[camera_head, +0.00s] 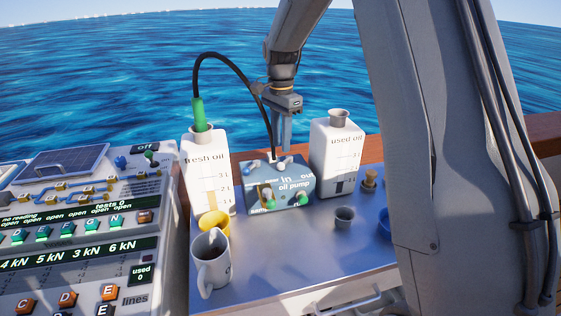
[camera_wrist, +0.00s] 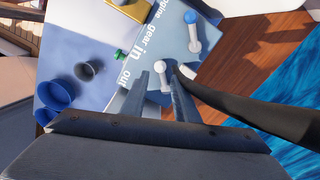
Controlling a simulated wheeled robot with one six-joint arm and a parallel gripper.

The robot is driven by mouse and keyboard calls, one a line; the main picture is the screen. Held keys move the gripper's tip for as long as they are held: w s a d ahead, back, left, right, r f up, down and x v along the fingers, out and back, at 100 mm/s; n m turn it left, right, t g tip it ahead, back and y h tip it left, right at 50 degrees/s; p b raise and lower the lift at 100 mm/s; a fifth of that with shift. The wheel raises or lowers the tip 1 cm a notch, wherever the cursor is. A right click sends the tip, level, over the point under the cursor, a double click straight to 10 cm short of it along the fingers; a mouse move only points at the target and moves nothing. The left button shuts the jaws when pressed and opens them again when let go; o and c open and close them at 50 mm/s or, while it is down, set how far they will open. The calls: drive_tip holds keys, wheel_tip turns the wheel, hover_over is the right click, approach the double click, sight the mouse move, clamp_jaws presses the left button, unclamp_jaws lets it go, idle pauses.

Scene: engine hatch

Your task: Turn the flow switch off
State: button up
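The oil pump box (camera_head: 252,178) is blue-grey with "in" and "out" lettering. Two small levers stand on its top: a white-tipped one (camera_wrist: 160,68) and one with a blue tip (camera_wrist: 190,17). Two green knobs, left (camera_head: 270,204) and right (camera_head: 303,198), sit on its front. My gripper (camera_head: 284,150) points down just above the pump's top. In the wrist view its fingers (camera_wrist: 150,88) are apart, with the white-tipped lever between or just beyond them; contact cannot be told. No label reading "flow" is legible, so I cannot tell which control is the flow switch.
Fresh oil (camera_head: 196,178) and used oil (camera_head: 336,160) containers flank the pump. A black hose (camera_head: 235,62) arches close to my gripper. A control panel (camera_head: 75,240) with an "off" display is left.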

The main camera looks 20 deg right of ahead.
sight(281, 163)
wheel_tip(281, 163, down, 7)
drive_tip(key=shift+f+p, duration=0.2)
drive_tip(key=shift+p, duration=0.75)
clamp_jaws()
